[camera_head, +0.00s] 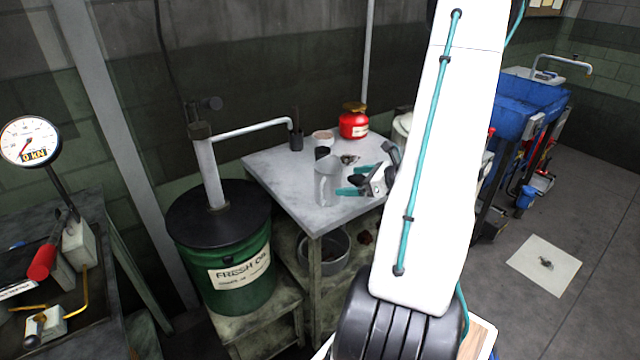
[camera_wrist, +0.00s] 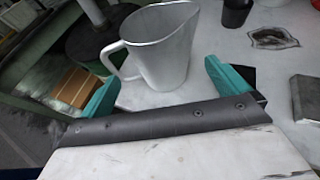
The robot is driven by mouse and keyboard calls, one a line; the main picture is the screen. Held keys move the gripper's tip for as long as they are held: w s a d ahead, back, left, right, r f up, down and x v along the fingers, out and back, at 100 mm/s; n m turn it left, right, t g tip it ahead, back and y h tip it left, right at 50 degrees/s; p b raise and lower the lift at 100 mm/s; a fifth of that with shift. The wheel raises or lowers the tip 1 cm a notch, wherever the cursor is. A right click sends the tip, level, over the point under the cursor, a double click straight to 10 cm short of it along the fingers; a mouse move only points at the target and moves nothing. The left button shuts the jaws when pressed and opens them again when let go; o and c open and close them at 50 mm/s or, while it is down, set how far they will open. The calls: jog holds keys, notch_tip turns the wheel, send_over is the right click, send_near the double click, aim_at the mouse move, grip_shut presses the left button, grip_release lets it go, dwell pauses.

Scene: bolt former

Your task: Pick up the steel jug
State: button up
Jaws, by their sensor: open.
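The steel jug (camera_head: 327,182) stands upright on the grey metal table (camera_head: 275,172), near its front edge. In the wrist view the jug (camera_wrist: 163,45) has a pale metal body, an open top and a handle on its left side. My gripper (camera_head: 362,182) is at the right of the jug in the head view, low over the tabletop. In the wrist view my gripper (camera_wrist: 158,82) has its two teal fingers spread apart, with the jug just beyond and between them. The jaws are open and hold nothing. I cannot tell whether a finger touches the jug.
A red can (camera_head: 354,122), a dark cup (camera_wrist: 236,12) and a stained rag (camera_wrist: 274,39) are on the table. A green "FRESH OIL" drum (camera_head: 238,275) with a pump and spout stands left of it.

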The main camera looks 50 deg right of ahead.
aim_at(331, 183)
jog(key=x, duration=0.8)
jog(key=shift+f, duration=0.15)
jog(key=shift+c, duration=0.3)
jog(key=c, duration=1.1)
